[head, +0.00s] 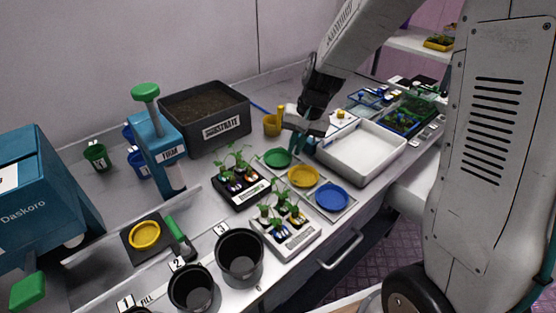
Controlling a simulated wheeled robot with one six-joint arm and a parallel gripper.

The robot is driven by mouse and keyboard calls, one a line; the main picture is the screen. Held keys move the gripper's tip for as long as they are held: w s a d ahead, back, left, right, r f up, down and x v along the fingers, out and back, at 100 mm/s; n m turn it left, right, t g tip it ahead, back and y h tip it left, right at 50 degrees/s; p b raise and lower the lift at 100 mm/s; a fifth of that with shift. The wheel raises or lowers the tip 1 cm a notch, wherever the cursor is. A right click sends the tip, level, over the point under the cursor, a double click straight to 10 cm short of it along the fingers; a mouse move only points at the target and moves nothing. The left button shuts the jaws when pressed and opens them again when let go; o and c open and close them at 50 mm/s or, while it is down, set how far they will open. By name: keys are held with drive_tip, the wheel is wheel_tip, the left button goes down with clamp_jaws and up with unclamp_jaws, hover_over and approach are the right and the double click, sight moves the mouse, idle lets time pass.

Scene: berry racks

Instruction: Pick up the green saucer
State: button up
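The green saucer (272,158) lies flat at the far left end of a row of saucers on a light grey tray (318,187). A yellow saucer (303,176) is beside it, and a blue saucer (332,197) is at the near right end. My gripper (303,148) hangs fingers down just above and to the right of the green saucer. Its teal fingers look spread apart and nothing shows between them. The fingers overlap the saucer's far right edge in the picture, so I cannot tell the exact height or whether they touch.
A black seedling tray (238,204) stands left of the green saucer, and a white seedling tray (285,248) is nearer. A yellow cup (272,124) is behind it. A white basin (385,145) stands to the right. A black substrate box (180,107) is at the back.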

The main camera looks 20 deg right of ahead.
drive_tip(key=x, duration=0.2)
drive_tip(key=shift+a+f, duration=0.1)
drive_tip(key=shift+f, duration=0.25)
clamp_jaws()
drive_tip(key=a+v, duration=0.2)
drive_tip(key=v, duration=0.7)
drive_tip(key=shift+w+r, duration=0.35)
drive_tip(key=shift+r, duration=0.3)
